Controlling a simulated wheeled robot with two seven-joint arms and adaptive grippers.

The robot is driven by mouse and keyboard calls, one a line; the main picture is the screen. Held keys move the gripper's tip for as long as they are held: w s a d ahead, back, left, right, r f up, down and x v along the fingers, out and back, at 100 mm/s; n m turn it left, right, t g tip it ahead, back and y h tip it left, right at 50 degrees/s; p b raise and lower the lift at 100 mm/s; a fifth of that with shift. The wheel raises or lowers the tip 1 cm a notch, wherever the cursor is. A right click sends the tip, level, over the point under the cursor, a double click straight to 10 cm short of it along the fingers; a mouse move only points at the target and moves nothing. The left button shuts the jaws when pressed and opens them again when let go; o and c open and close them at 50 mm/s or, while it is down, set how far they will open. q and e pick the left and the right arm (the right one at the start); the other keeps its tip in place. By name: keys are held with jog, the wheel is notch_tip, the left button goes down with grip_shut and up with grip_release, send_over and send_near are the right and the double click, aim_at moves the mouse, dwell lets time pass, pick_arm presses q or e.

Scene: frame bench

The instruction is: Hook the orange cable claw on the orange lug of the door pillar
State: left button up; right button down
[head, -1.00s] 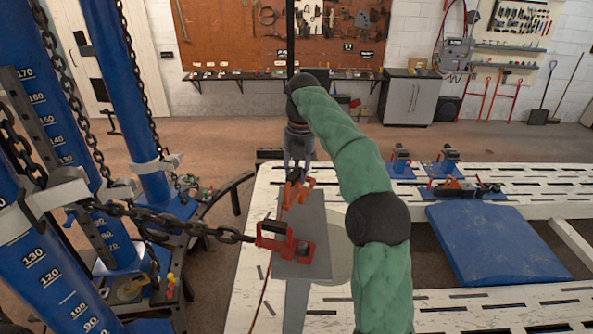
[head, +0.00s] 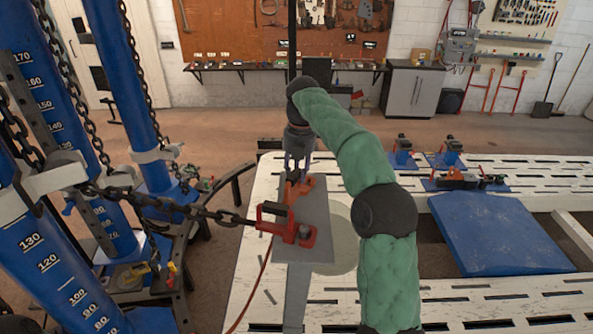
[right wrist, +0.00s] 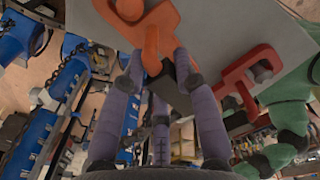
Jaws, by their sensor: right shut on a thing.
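The grey door pillar (head: 318,240) lies across the white bench, with the orange lug on its far part; the lug shows large in the right wrist view (right wrist: 165,17). My right gripper (head: 298,172) points down over the lug. In the right wrist view its purple fingers (right wrist: 158,62) are shut on the orange cable claw (right wrist: 151,50), which sits right against the lug. The claw overlaps the lug there, and I cannot tell whether it is hooked on. My left gripper is not in view.
A red clamp (head: 306,236) on a taut chain (head: 220,214) grips the pillar nearer to me. Blue towers (head: 120,90) stand at left. A thin red cable (head: 262,285) runs down the bench. A blue pad (head: 495,230) lies at right.

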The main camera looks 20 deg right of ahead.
dwell(0.4)
jog(key=c, duration=0.9)
grip_release()
jog(key=shift+o, duration=0.2)
jog(key=shift+f, duration=0.1)
jog(key=shift+f, duration=0.1)
jog(key=r, duration=0.6)
jog(key=shift+d+r, duration=0.2)
jog(key=shift+r, duration=0.15)
jog(key=shift+s+r, duration=0.2)
jog(key=shift+r, duration=0.3)
